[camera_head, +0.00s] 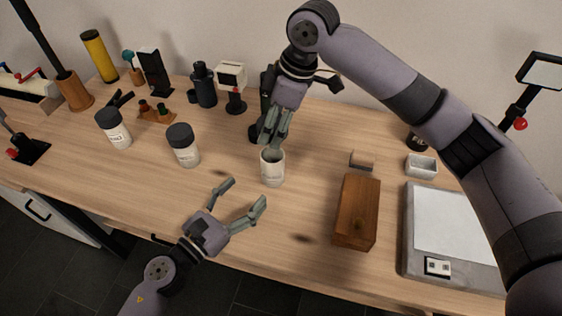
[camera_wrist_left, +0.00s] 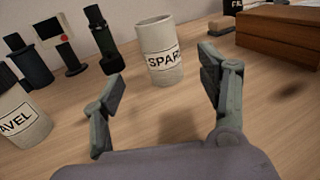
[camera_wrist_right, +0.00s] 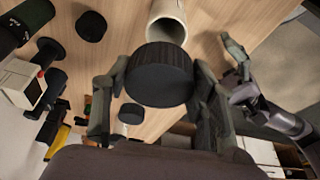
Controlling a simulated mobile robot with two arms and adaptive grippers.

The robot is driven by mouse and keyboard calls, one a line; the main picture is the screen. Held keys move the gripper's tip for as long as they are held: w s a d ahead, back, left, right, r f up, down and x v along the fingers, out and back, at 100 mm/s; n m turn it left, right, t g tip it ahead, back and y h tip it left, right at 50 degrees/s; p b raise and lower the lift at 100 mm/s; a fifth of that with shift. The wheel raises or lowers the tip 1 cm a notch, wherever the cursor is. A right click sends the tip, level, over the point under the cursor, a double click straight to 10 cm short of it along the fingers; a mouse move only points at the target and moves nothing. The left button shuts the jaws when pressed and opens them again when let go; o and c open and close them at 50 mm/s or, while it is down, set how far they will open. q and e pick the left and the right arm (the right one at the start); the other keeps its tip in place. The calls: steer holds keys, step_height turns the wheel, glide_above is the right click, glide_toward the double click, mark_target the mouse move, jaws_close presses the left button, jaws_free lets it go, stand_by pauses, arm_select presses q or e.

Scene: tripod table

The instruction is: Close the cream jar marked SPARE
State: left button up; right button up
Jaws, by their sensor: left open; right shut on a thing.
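The cream jar marked SPARE (camera_head: 272,168) stands upright and uncovered on the table; its label shows in the left wrist view (camera_wrist_left: 162,58). My right gripper (camera_head: 272,138) appears just above and behind the jar in the head view. In the right wrist view it is shut on a black ridged lid (camera_wrist_right: 158,76), apart from the jar (camera_wrist_right: 167,22).
Two jars with black lids, one at the left (camera_head: 117,132) and one nearer (camera_head: 185,152), stand left of the SPARE jar. Several dark items line the back.

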mark_target(266, 171)
arm_select(q)
steer(key=shift+s+a, duration=0.2)
steer(key=shift+s, duration=0.05)
steer(key=x, duration=1.2)
steer(key=shift+w, duration=0.15)
steer(key=shift+c, duration=0.4)
jaws_close()
stand_by(0.4)
